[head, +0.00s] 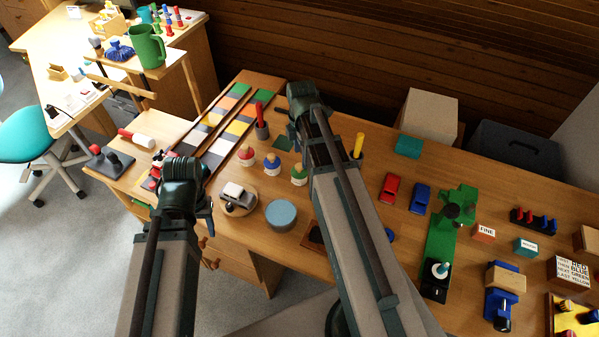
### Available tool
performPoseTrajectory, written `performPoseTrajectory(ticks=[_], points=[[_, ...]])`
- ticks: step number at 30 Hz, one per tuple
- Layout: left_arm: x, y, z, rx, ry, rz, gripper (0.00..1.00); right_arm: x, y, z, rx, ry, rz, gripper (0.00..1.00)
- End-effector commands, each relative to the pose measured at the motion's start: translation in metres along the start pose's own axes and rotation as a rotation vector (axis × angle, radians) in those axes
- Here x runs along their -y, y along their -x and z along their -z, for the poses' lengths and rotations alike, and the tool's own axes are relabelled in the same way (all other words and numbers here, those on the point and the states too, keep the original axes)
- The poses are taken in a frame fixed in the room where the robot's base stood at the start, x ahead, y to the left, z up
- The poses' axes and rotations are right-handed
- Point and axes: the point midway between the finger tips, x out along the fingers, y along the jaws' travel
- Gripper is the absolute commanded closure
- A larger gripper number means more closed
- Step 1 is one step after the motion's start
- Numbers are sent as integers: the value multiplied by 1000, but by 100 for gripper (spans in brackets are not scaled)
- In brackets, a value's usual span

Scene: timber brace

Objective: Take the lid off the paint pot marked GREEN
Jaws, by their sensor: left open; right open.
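Three small paint pots stand in a row on the wooden bench, with red, blue and green tops. The pot with the green top (299,175) is the rightmost of the row, upright, and its label is too small to read. The pot with the blue top (271,164) and the pot with the red top (247,155) stand to its left. My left gripper (184,173) is open, left of the pots and apart from them. My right gripper (302,98) is open, beyond the green-topped pot and apart from it. The fingers of both are mostly hidden by my wrists.
A blue-grey round tin (281,215) and a round board (238,202) with a block on it stand in front of the pots. A sloping colour-swatch board (238,105) lies behind them. Toy cars (390,187) and a green tool (445,240) are to the right.

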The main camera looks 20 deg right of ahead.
Motion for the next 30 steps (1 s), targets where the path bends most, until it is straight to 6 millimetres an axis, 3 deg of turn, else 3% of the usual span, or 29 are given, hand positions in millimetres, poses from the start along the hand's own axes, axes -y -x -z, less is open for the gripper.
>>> performPoseTrajectory(ticks=[9,19,30], points=[[-4,-42,2,0,0,0,50,0,-42,5,0,0,0,29],[-4,-43,2,0,0,0,50,0,-43,5,0,0,0,31],[-4,-43,2,0,0,0,50,0,-43,5,0,0,0,97]])
